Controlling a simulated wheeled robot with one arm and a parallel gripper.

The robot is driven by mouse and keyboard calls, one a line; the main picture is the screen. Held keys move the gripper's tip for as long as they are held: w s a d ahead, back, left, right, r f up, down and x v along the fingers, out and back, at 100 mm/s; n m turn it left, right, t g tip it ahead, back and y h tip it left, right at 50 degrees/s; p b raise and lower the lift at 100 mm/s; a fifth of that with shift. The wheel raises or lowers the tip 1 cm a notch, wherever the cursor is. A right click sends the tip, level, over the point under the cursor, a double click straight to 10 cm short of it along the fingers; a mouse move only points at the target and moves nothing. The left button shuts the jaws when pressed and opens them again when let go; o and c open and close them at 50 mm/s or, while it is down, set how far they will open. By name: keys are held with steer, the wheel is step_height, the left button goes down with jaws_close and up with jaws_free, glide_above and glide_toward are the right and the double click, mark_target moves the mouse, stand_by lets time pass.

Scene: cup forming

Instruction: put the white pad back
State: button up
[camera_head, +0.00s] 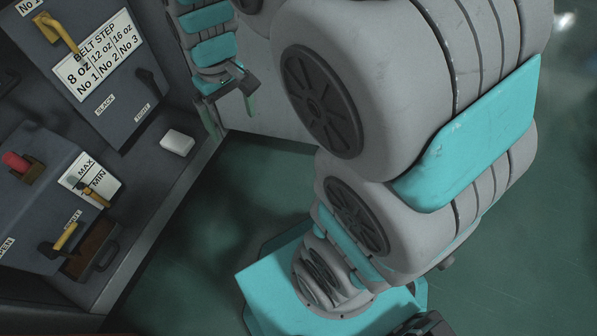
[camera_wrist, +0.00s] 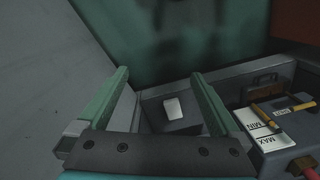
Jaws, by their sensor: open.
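The white pad (camera_head: 177,142) is a small block with rounded corners. It lies on the dark grey ledge (camera_head: 150,200) of the machine, near the ledge's outer edge. In the wrist view the pad (camera_wrist: 173,108) shows between my two green fingers, some way beyond them. My gripper (camera_head: 231,112) is open and empty, to the right of the pad in the head view and apart from it. In the wrist view my gripper's fingers (camera_wrist: 160,76) are spread wide with nothing between them. Nothing hides the pad.
Behind the ledge stands a panel with a BELT STEP label (camera_head: 95,62) and a yellow lever (camera_head: 60,32). A MAX/MIN plate (camera_head: 90,178), a red knob (camera_head: 15,162) and a brown open box (camera_head: 90,250) sit nearby. The ledge around the pad is clear.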

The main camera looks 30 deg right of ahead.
steer(key=s+d+r+m, duration=0.1)
steer(key=s+d, duration=0.1)
steer(key=s, duration=0.7)
steer(key=s+d+m+g, duration=0.1)
steer(key=s+d, duration=0.1)
steer(key=s, duration=0.8)
steer(key=shift+r+m, duration=0.3)
steer(key=shift+r, duration=0.1)
